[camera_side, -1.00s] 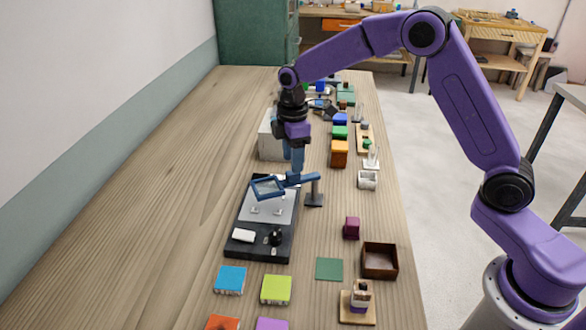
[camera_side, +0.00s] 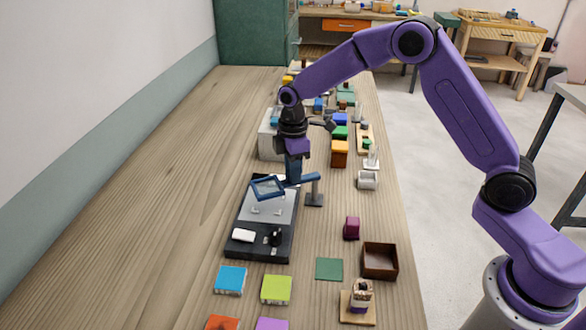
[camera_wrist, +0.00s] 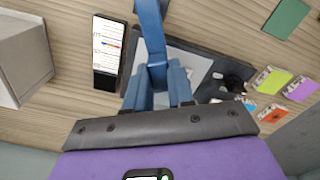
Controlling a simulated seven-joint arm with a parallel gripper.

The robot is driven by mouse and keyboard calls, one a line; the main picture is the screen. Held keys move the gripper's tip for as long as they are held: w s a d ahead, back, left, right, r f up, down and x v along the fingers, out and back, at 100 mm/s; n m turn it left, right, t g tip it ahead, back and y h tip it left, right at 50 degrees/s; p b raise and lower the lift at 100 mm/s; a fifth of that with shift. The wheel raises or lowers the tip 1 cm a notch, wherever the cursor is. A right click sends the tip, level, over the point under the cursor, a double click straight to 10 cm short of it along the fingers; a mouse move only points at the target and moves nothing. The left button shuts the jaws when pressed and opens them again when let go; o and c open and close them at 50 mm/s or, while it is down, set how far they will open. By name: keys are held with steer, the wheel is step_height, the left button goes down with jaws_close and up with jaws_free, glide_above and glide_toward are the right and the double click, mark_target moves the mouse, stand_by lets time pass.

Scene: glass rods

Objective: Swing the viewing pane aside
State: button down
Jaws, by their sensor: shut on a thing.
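The viewing pane (camera_side: 267,188) is a clear plate in a blue frame on a blue swing arm (camera_side: 308,178). A dark post (camera_side: 314,194) carries the arm at its right. The pane stands above the far part of a black-edged tray (camera_side: 262,250) with a grey plate. My gripper (camera_side: 293,181) points down and is shut on the swing arm, between pane and post. In the wrist view, my gripper's blue fingers (camera_wrist: 158,88) straddle the blue arm (camera_wrist: 151,35); the pane itself is mostly hidden there.
On the tray are small pale pegs (camera_side: 277,212), a white block (camera_side: 243,236) and a black knob (camera_side: 275,238). A pale box (camera_side: 268,145) stands behind. Coloured blocks lie in front, a brown open box (camera_side: 380,261) at right. The table's left side is clear.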

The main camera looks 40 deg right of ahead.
steer(key=shift+s, duration=0.1)
steer(key=n, duration=0.1)
steer(key=s+n, duration=0.1)
steer(key=n, duration=0.1)
steer(key=shift+s+a, duration=0.15)
steer(key=shift+s, duration=0.15)
steer(key=shift+s+d+n, duration=0.3)
steer(key=shift+s+n, duration=0.4)
steer(key=shift+n, duration=0.8)
steer(key=shift+s+d+n, duration=0.25)
steer(key=shift+s+n, duration=0.45)
steer(key=shift+n, duration=0.8)
steer(key=shift+s+d+n, duration=0.3)
steer(key=shift+s+n, duration=0.4)
steer(key=shift+n, duration=0.8)
steer(key=c, duration=1)
jaws_free()
steer(key=shift+o, duration=0.2)
